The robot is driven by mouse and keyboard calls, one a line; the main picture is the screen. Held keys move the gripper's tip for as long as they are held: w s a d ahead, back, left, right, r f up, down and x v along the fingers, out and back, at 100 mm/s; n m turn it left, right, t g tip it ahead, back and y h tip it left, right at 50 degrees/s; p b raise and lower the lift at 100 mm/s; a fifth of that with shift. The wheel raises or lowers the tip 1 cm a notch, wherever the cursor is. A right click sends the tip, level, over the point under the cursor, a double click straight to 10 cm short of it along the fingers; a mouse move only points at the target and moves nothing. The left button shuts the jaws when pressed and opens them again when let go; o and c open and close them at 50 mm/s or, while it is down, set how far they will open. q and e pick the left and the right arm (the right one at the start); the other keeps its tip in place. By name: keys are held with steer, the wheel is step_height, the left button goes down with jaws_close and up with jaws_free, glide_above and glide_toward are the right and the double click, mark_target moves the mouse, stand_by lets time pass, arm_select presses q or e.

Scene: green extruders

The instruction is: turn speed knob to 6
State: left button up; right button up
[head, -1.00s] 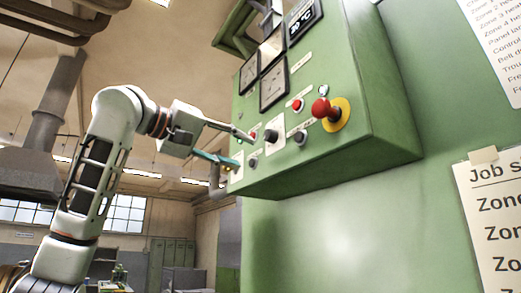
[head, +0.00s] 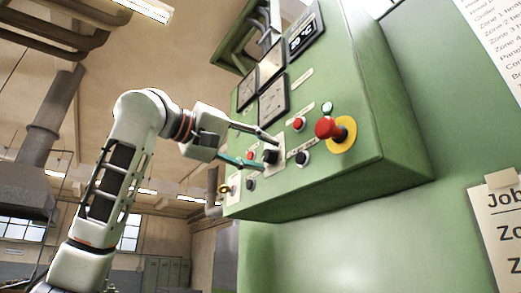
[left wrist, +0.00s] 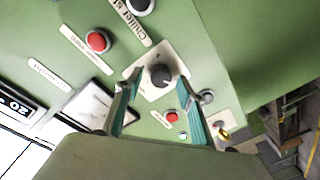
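A dark round knob (head: 270,156) sits on a white dial plate on the underside-facing front of the green control box. It shows in the left wrist view (left wrist: 161,76) with its pale plate around it. The plate's marks are too small to read, so I cannot tell its setting or confirm it is the speed knob. My left gripper (head: 268,153) is open, one finger on each side of this knob. In the left wrist view, the fingertips (left wrist: 161,84) stand apart with a gap to the knob on both sides. My right gripper is out of view.
A red mushroom button on a yellow disc (head: 330,129), a red button (head: 299,124) and another black knob (head: 303,158) are to the right. Gauges (head: 273,101) and a digital display (head: 303,38) sit above. A job sheet (head: 498,225) hangs at right.

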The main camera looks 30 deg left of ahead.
arm_select(q)
steer(key=shift+w, duration=0.1)
steer(key=c, duration=1.1)
